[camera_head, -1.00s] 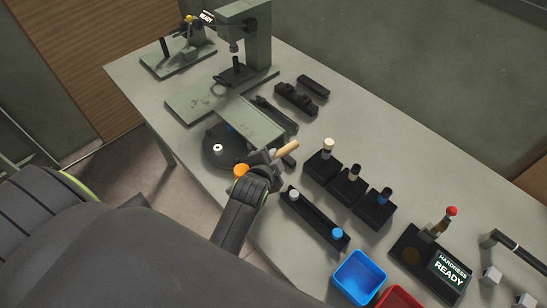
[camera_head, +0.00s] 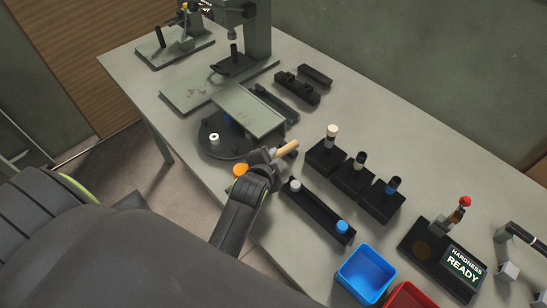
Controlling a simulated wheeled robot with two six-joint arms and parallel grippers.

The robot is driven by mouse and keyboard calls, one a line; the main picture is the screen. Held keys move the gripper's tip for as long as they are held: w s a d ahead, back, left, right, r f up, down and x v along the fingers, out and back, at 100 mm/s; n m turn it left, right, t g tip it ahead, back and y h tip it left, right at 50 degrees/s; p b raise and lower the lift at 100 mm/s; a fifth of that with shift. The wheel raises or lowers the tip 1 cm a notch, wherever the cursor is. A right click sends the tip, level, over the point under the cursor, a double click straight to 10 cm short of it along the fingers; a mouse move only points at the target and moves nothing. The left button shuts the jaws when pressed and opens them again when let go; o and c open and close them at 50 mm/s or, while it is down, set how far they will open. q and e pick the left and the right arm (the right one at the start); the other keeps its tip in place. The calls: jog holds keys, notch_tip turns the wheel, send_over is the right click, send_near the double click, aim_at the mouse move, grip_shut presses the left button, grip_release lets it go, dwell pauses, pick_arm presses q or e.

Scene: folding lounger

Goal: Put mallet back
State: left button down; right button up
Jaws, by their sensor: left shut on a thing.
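My left gripper (camera_head: 264,157) reaches in over the front of the table, in front of the round dark turntable. It is shut on the mallet, whose pale wooden handle (camera_head: 287,149) sticks out to the right of the fingers. An orange piece (camera_head: 240,169) shows on the other side of the gripper, roughly in line with the handle. It may be the mallet's head, but the gripper hides the part between. I cannot tell how high the mallet is above the table. My right gripper is not in view.
A dark rack (camera_head: 318,212) with a white and a blue cap lies right of the gripper. Three black blocks (camera_head: 352,178) stand behind it. A blue bin (camera_head: 364,273), a red bin (camera_head: 407,296) and a hardness tester (camera_head: 440,255) are at right. A press (camera_head: 256,40) stands at the back left.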

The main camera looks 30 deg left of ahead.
pick_arm(q)
jog(key=shift+f+b, duration=0.4)
jog(key=shift+f, duration=0.35)
jog(key=c, duration=1.2)
grip_release()
